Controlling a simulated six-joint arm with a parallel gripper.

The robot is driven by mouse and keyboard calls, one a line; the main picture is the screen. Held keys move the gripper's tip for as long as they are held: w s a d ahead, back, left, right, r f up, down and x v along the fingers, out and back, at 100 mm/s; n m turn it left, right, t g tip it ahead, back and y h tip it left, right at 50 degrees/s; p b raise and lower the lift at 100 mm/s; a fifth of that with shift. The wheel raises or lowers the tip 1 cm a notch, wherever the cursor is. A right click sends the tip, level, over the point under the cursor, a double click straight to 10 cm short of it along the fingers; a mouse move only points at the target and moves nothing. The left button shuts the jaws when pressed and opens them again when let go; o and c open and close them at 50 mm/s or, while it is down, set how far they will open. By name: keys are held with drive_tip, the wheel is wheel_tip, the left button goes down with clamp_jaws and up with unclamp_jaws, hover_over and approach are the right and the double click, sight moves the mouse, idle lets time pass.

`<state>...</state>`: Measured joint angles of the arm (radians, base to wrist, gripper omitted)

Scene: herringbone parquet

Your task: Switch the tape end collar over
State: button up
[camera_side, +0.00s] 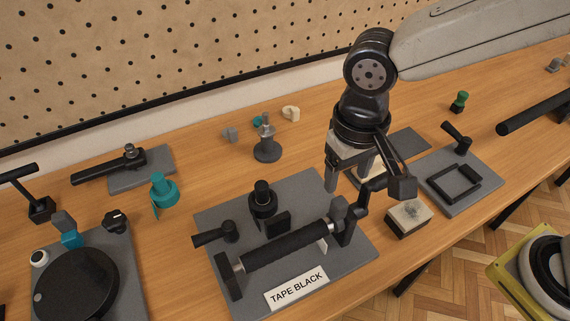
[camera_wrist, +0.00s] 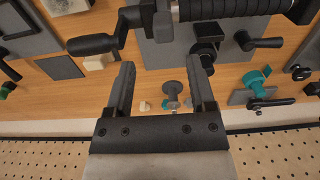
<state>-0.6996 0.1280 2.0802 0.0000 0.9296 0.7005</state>
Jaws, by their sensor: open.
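The tape fixture is a grey plate (camera_side: 210,208) labelled "TAPE BLACK" (camera_side: 296,288). A black ribbed roll (camera_side: 285,246) lies across it on a shaft, and shows at the top of the wrist view (camera_wrist: 235,8). A dark upright end piece (camera_side: 229,275) stands at its left end. A grey block (camera_side: 339,212) and a black crank (camera_side: 373,186) are at its right end. I cannot tell which part is the end collar. My gripper (camera_side: 348,180) is open and empty, above and behind the crank end; both fingers show in the wrist view (camera_wrist: 165,75).
A black lever (camera_side: 213,235) and a black post (camera_side: 263,198) stand on the plate. A grey pedestal (camera_side: 267,148) and a teal part (camera_side: 162,190) stand behind. A plate with a black frame (camera_side: 455,186) is farther right.

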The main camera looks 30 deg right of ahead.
sight(340, 201)
drive_tip(key=shift+s+a+r, duration=0.1)
drive_tip(key=shift+a, duration=0.2)
drive_tip(key=shift+f, duration=3.9)
clamp_jaws()
